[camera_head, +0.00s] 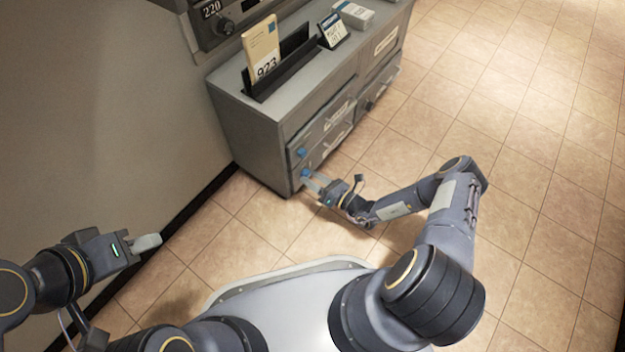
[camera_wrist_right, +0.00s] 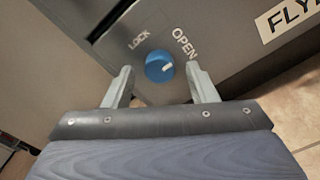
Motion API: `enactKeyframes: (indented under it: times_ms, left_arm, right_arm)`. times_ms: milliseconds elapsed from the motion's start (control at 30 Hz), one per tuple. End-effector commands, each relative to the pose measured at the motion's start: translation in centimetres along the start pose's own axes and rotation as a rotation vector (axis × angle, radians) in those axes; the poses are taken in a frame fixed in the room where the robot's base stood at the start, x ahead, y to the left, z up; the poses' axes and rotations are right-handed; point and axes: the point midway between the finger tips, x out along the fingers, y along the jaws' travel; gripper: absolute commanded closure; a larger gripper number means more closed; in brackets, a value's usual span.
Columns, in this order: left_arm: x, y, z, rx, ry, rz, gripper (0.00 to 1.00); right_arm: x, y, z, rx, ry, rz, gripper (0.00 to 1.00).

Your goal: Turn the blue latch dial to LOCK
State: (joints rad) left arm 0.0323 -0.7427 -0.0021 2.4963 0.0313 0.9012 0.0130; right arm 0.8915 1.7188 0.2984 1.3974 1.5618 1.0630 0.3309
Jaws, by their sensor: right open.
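The blue latch dial (camera_wrist_right: 159,66) is on a grey drawer front in the right wrist view, with LOCK printed at its upper left and OPEN at its upper right. Its white pointer mark is on the right side, toward OPEN. My right gripper (camera_wrist_right: 160,85) is open, with one finger to each side of the dial, and no contact shows. In the head view the gripper (camera_head: 312,183) is at the lower dial (camera_head: 304,173) on the cabinet's near end. My left gripper (camera_head: 147,243) is at the far left, away from the cabinet; its finger gap does not show clearly.
The grey cabinet (camera_head: 250,130) stands against the wall. A second blue dial (camera_head: 301,152) is on the drawer above. An envelope marked 923 (camera_head: 262,50), a black rack (camera_head: 284,68) and a small sign (camera_head: 334,29) stand on top. The tiled floor at right is clear.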

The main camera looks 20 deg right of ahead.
Motion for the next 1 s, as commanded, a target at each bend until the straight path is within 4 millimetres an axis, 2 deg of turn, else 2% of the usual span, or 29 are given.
enactKeyframes:
  times_ms: [333,667,1000]
  left_arm:
    - [0.14,-0.06,0.07,0.0,0.0,0.0,0.64]
    - [0.14,-0.06,0.08,0.0,0.0,0.0,0.64]
    - [-0.07,0.03,-0.03,0.0,0.0,0.0,0.64]
  right_arm:
    - [0.58,0.03,0.07,-0.001,0.0,0.0,0.48]
    - [0.56,0.04,0.05,-0.001,0.0,0.001,0.91]
    - [0.55,0.07,0.08,-0.045,-0.001,0.0,0.93]
